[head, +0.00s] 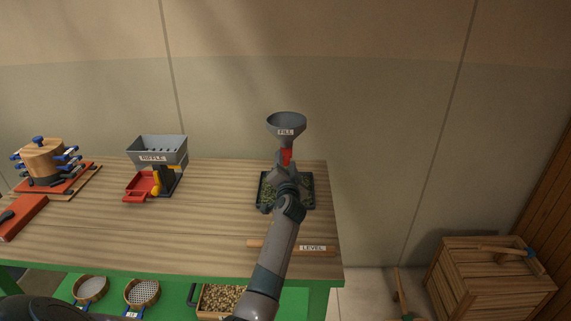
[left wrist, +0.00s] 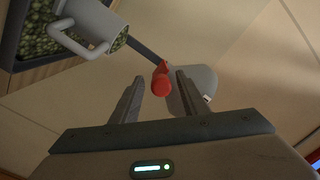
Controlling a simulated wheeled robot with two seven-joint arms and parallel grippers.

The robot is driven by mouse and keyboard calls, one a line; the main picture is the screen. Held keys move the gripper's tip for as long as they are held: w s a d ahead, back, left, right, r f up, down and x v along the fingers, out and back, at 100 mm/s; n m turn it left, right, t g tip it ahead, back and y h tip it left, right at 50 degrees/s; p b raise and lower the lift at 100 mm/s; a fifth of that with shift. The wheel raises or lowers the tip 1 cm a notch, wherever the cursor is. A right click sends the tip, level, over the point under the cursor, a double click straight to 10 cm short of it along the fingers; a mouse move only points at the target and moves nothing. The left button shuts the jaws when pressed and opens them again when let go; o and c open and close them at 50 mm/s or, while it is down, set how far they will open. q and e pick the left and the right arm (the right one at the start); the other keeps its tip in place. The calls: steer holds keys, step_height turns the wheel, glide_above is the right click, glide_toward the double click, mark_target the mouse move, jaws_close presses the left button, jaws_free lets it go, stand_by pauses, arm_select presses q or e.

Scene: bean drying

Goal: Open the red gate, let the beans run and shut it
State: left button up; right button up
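The grey funnel marked FILL (head: 286,128) stands at the back right of the table, and its grey body also shows in the left wrist view (left wrist: 197,88). The red gate (head: 286,156) is just below the funnel; its red knob (left wrist: 160,84) shows in the left wrist view. My left gripper (left wrist: 160,77) is open, its fingers on either side of the knob with gaps visible. A grey cup (left wrist: 98,24) with green beans is beside it, over the beans in the dark tray (head: 312,191). My left arm hides part of the tray. My right gripper is not in view.
A wooden strike stick marked LEVEL (head: 268,244) lies near the front edge. The RIFFLE box (head: 158,150) with a red tray (head: 140,188) and a clamped wooden block (head: 42,160) stand to the left. A wooden crate (head: 485,275) is on the floor. The middle tabletop is clear.

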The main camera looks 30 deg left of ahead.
arm_select(q)
steer(key=b+v, duration=0.4)
steer(key=v, duration=1.3)
steer(key=shift+s, duration=0.2)
steer(key=shift+d, duration=0.1)
stand_by(0.7)
jaws_close()
stand_by(1.6)
